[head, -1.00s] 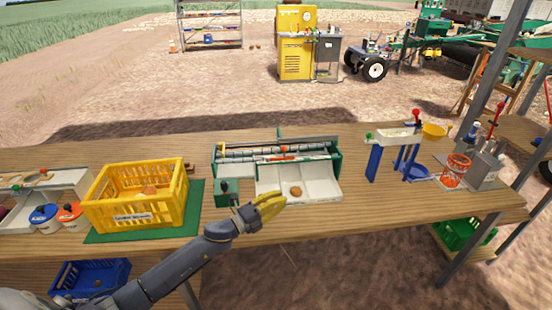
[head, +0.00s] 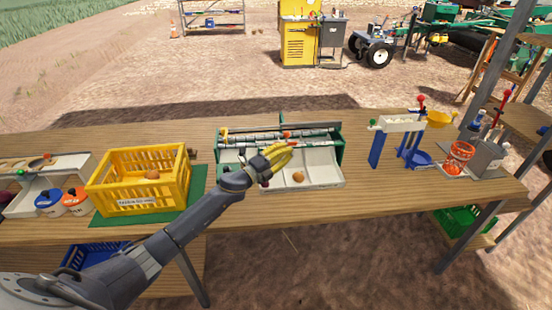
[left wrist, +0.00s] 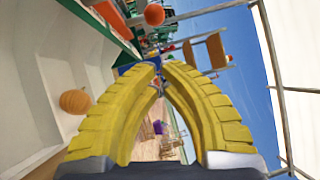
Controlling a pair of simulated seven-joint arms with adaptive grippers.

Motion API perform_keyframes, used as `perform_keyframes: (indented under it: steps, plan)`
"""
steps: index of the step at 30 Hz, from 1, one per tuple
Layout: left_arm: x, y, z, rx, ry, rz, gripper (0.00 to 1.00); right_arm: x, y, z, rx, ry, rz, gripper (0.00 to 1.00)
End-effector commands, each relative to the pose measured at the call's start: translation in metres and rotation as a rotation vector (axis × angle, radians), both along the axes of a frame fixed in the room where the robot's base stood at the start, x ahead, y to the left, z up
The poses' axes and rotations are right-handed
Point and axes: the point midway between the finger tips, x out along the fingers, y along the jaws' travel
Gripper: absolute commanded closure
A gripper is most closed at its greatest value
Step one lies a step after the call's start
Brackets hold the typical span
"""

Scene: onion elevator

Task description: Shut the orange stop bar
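The machine with green sides (head: 336,163) and a white tray (head: 322,175) stands mid-table in the head view. A small orange part (head: 287,134), possibly the stop bar's handle, shows at its rear middle, just beyond my left gripper (head: 287,150). The bar itself is hard to make out. The left gripper's yellow fingers are over the tray, with their tips together and nothing visible between them. In the left wrist view an orange rounded knob (left wrist: 155,14) lies beyond the fingertips (left wrist: 159,78). An onion (head: 298,177) lies in the tray. My right gripper is not in view.
A yellow crate (head: 140,194) with an onion stands left of the machine. Two lidded tubs stand further left. A blue-legged stand (head: 376,150), an orange basket (head: 459,158) and a grey box (head: 486,158) are on the right. The table between machine and stand is clear.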

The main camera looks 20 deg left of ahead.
Motion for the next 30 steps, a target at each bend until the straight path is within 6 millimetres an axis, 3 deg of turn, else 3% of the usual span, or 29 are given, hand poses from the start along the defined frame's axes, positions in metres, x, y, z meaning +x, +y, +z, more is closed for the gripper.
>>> perform_keyframes:
  steps: [10,26,30]
  plan:
    - [0.033,0.009,0.007,0.0,0.0,0.001,1.0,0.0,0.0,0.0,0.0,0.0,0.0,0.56]
    - [0.038,0.011,0.007,0.0,0.0,0.0,1.0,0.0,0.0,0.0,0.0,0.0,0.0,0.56]
    - [0.041,0.003,0.008,-0.001,0.0,0.005,1.0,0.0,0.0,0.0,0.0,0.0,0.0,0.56]
